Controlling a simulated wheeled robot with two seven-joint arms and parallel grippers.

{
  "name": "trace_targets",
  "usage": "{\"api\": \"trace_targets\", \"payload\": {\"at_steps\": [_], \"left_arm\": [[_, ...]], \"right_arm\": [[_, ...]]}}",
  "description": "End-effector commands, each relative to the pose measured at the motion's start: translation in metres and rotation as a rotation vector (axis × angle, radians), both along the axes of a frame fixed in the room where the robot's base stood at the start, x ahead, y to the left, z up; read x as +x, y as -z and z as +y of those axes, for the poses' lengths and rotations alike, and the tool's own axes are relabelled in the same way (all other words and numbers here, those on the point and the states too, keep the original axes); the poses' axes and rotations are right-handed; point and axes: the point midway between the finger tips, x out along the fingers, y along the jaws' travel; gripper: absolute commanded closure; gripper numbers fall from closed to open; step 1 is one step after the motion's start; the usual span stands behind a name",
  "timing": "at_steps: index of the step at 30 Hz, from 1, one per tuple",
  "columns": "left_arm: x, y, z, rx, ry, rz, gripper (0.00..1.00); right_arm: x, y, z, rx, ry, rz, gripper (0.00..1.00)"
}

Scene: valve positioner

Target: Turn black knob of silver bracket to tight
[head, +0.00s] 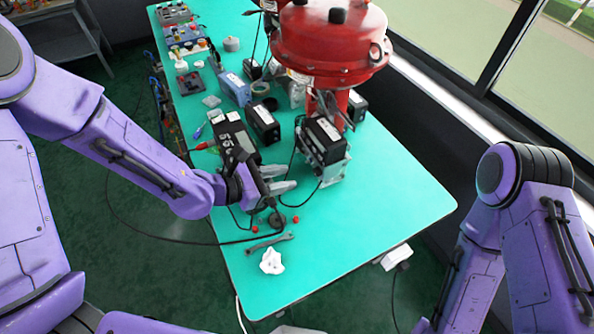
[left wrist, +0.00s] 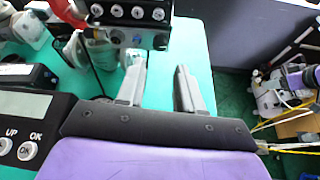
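A black box (head: 322,140) with a silver bracket (head: 333,172) stands on the green table beneath the red actuator (head: 330,40). A black block with several round silver fittings (left wrist: 130,12) shows at the top of the left wrist view.
A black device with a display (head: 237,138) lies beside my left gripper. A wrench (head: 270,243), a crumpled white item (head: 272,261) and small red caps lie toward the near edge. More boxes and tools crowd the far left. The table's right side is clear.

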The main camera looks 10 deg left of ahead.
Motion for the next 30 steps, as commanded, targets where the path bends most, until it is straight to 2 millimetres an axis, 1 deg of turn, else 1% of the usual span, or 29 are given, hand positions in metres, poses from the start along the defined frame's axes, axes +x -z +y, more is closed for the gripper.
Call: {"api": "trace_targets", "payload": {"at_steps": [3,9,14,20,21,23,24,30], "left_arm": [[0.015,0.011,-0.021,0.003,0.003,0.003,0.64],[0.037,0.024,-0.046,0.004,-0.001,0.001,0.64],[0.044,0.029,-0.054,0.001,-0.004,0.0,0.64],[0.045,0.03,-0.055,0.0,-0.004,-0.001,0.64],[0.045,0.03,-0.055,0.001,-0.004,0.0,0.67],[0.045,0.03,-0.055,0.001,-0.004,0.0,0.87],[0.045,0.03,-0.054,0.001,-0.004,0.0,1.0],[0.045,0.029,-0.054,0.003,-0.004,-0.004,1.0]], "right_arm": [[0.0,-0.004,0.0,0.0,0.0,0.0,0.49],[0.0,-0.012,0.0,0.0,0.0,0.0,0.49],[0.0,-0.014,0.0,0.0,0.0,0.0,0.49],[0.0,-0.013,0.0,0.001,0.0,0.0,0.49],[0.0,-0.013,0.0,0.001,0.0,0.0,0.49],[0.0,-0.013,0.0,0.001,0.0,0.0,0.49],[0.0,-0.013,0.0,0.001,0.0,0.0,0.49],[0.0,-0.013,0.0,0.001,0.0,0.0,0.49]]}}
